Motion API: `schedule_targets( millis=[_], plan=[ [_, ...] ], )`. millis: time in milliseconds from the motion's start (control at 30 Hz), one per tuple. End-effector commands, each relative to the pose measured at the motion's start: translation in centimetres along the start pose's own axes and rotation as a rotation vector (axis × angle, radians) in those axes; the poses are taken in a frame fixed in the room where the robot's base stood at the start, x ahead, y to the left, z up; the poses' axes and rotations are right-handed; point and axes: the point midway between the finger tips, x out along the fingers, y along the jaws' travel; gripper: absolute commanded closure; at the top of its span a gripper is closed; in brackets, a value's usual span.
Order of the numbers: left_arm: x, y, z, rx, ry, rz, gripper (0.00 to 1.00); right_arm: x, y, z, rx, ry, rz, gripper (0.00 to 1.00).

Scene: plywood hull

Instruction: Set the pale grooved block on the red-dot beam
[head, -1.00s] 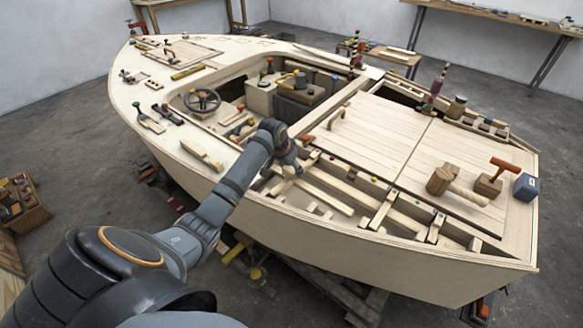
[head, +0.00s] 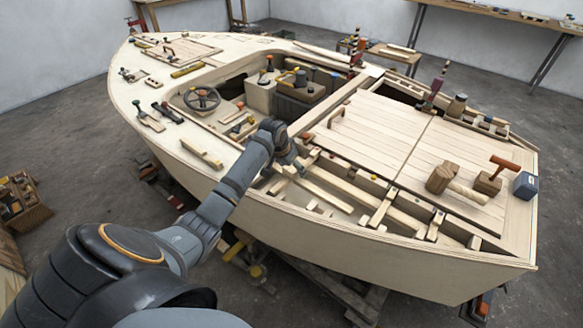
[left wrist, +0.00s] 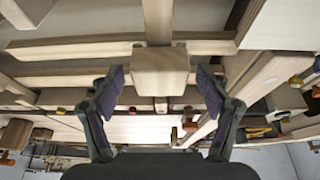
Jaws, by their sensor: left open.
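A pale wooden block (left wrist: 160,72) sits between the fingertips of my left gripper (left wrist: 160,85) in the left wrist view, with a gap on each side. It appears to rest on a narrow pale beam (left wrist: 158,22) running behind it. Its groove is not visible from here. My left gripper is open. In the head view my left gripper (head: 288,168) is low over the near side of the hull's open frame, and the arm partly hides the spot. I cannot make out a red dot on the beam under the block. My right gripper is not in view.
The plywood hull (head: 330,235) has open bays with crossbeams along its near side. A steering wheel (head: 202,99) stands to the left.

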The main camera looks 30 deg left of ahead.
Motion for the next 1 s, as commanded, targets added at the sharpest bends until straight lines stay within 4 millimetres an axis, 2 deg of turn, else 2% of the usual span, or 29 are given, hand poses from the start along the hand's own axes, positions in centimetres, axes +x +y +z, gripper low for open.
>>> schedule_targets(
  millis=[167, 400, 600, 733, 1000],
  plan=[
    [-1.6, -0.1, -0.1, 0.000, 0.003, -0.002, 0.24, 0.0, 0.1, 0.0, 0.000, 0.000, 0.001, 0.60],
    [-7.4, -0.2, -0.1, 0.003, 0.003, -0.005, 0.24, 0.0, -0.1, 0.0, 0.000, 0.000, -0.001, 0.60],
    [-11.0, -0.1, 0.0, 0.001, 0.001, -0.002, 0.24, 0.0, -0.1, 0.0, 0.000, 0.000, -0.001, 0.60],
    [-11.9, 0.0, 0.0, 0.001, 0.000, -0.001, 0.24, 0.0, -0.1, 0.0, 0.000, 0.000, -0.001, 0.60],
    [-12.0, 0.0, 0.0, 0.000, 0.000, 0.000, 0.24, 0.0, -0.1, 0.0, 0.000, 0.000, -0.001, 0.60]
  ],
)
